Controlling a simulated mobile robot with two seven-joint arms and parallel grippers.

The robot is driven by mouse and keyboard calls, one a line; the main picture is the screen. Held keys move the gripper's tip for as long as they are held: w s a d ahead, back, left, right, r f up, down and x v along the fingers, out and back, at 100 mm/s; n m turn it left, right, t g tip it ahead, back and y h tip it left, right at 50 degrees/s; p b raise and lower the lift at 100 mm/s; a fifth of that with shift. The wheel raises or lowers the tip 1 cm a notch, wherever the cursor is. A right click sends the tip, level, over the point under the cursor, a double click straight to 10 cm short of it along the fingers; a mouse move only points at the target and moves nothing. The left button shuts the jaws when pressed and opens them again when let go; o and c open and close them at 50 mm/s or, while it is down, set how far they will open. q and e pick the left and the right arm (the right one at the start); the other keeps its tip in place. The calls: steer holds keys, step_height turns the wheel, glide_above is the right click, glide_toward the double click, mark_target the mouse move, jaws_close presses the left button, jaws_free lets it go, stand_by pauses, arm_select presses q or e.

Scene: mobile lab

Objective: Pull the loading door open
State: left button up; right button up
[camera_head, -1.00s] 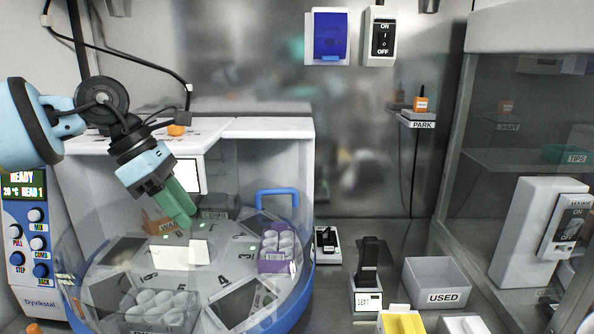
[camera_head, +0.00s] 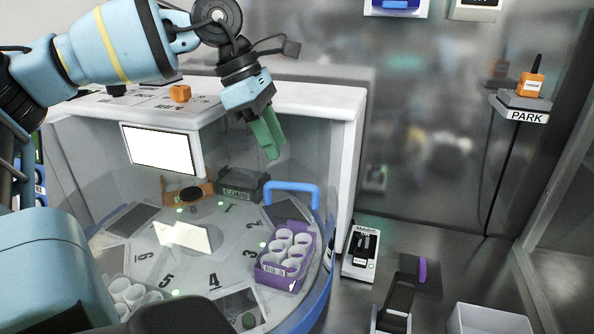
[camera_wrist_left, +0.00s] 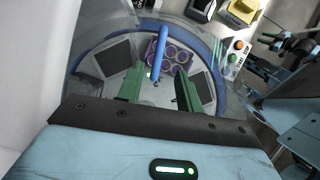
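The loading door (camera_head: 318,222) is a clear curved panel on the front of the white machine, above its blue rim. Its blue bar handle (camera_head: 292,190) stands at the panel's right side. My left gripper (camera_head: 272,153) hangs above and slightly left of the handle, green fingers pointing down, apart from it. In the left wrist view, the two green fingers (camera_wrist_left: 158,90) are spread with nothing between them, and the blue handle (camera_wrist_left: 160,50) lies beyond their tips.
Inside the machine, a purple rack of tubes (camera_head: 268,272) sits on the numbered carousel (camera_head: 195,278). A small black-and-white device (camera_head: 361,252) stands close to the machine's right. A park shelf (camera_head: 520,106) is on the wall.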

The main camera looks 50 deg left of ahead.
arm_select(q)
steer(key=shift+x, duration=3.95)
jaws_close()
